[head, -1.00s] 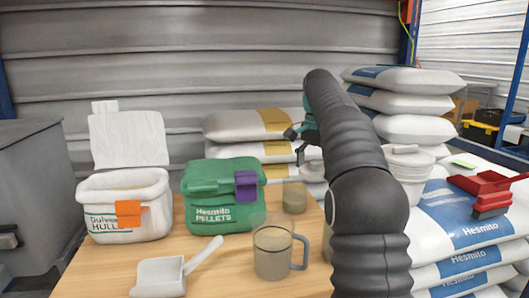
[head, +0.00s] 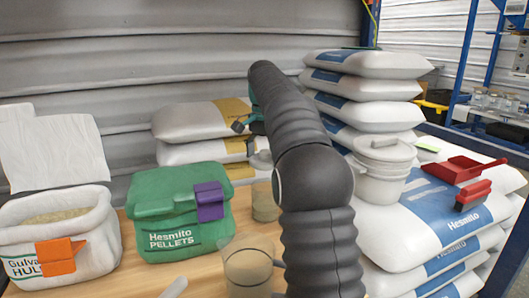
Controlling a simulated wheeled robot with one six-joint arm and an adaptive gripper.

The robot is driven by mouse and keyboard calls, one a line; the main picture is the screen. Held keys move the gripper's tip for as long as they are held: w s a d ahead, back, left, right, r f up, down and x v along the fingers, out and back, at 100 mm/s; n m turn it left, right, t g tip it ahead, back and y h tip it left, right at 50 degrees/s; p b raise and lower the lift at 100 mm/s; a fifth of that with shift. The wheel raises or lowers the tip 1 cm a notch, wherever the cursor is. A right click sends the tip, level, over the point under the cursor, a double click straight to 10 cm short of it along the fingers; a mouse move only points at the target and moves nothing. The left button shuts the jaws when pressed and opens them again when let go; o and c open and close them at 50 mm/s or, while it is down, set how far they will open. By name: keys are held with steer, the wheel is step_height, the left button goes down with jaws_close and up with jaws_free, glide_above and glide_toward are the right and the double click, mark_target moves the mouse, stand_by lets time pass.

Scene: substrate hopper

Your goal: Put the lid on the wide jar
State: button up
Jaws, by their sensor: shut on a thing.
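My gripper (head: 254,136) is partly hidden behind my dark arm; only its teal and dark parts show at the arm's far end. It is shut on a pale grey lid (head: 262,159), which shows just beneath it and is partly covered by the arm. The wide jar (head: 264,203), clear with tan contents, stands on the wooden table below the lid, its right side cut by my arm. The lid appears above the jar and apart from it. Their exact alignment in depth cannot be told.
A clear mug (head: 248,268) stands in front. A green pellets bin (head: 165,240) and an open white bin (head: 95,235) are left. A white lidded pot (head: 383,185) and red dustpan (head: 455,169) rest on sacks (head: 425,235) at right. A white scoop (head: 174,289) lies at front.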

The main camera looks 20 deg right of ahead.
steer(key=shift+f, duration=1.45)
steer(key=shift+f+b, duration=0.55)
steer(key=shift+f, duration=0.55)
steer(key=shift+p, duration=0.35)
steer(key=shift+f, duration=0.65)
steer(key=o, duration=0.5)
steer(key=shift+c, duration=0.2)
steer(key=shift+r, duration=0.15)
